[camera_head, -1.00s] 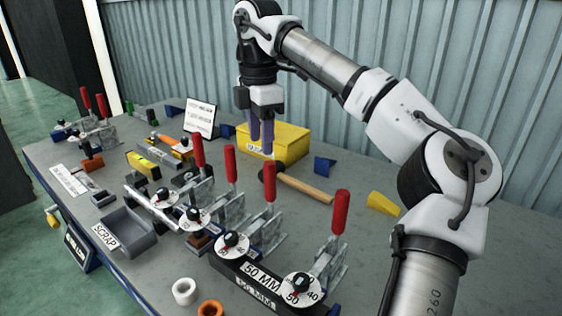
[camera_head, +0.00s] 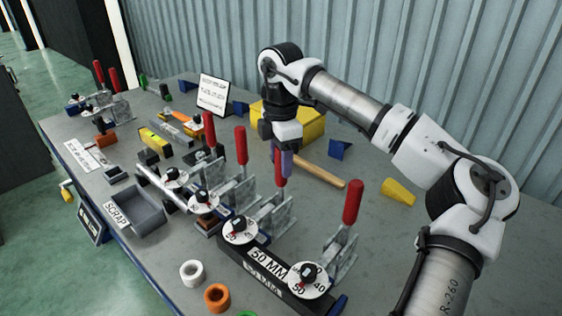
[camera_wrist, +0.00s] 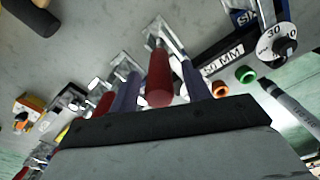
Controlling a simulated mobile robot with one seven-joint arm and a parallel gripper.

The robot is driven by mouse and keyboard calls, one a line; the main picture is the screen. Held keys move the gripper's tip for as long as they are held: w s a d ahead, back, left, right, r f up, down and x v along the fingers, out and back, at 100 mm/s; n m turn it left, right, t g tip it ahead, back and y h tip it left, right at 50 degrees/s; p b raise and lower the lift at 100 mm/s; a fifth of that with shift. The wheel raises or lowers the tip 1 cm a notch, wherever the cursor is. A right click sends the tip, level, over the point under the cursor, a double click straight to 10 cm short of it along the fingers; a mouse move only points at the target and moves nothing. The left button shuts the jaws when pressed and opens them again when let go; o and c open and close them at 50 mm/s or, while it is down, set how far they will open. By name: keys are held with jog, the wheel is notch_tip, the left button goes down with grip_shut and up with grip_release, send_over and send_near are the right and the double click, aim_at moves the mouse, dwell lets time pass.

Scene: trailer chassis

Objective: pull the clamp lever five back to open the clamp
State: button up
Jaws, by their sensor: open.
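Several red-handled clamp levers stand upright along the bench. The fifth from the left, clamp lever five (camera_head: 280,172), rises from a metal clamp (camera_head: 272,212) behind the long 50 MM block. My gripper (camera_head: 286,165) points down over it, and its purple fingers overlap the handle's top in the head view. In the wrist view my gripper (camera_wrist: 160,70) is open, with a red handle (camera_wrist: 160,80) showing between the two fingers. I cannot tell whether either finger touches it. A round dial (camera_head: 239,229) sits in front of this clamp.
Neighbouring red levers stand close by, left (camera_head: 241,146) and right (camera_head: 352,203). A wooden-handled hammer (camera_head: 315,172) lies behind the clamp, with a yellow bin (camera_head: 300,122) beyond. A grey scrap tray (camera_head: 137,212) is at the front left. The right rear bench is mostly clear.

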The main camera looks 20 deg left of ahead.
jog(key=shift+f, duration=1)
grip_shut()
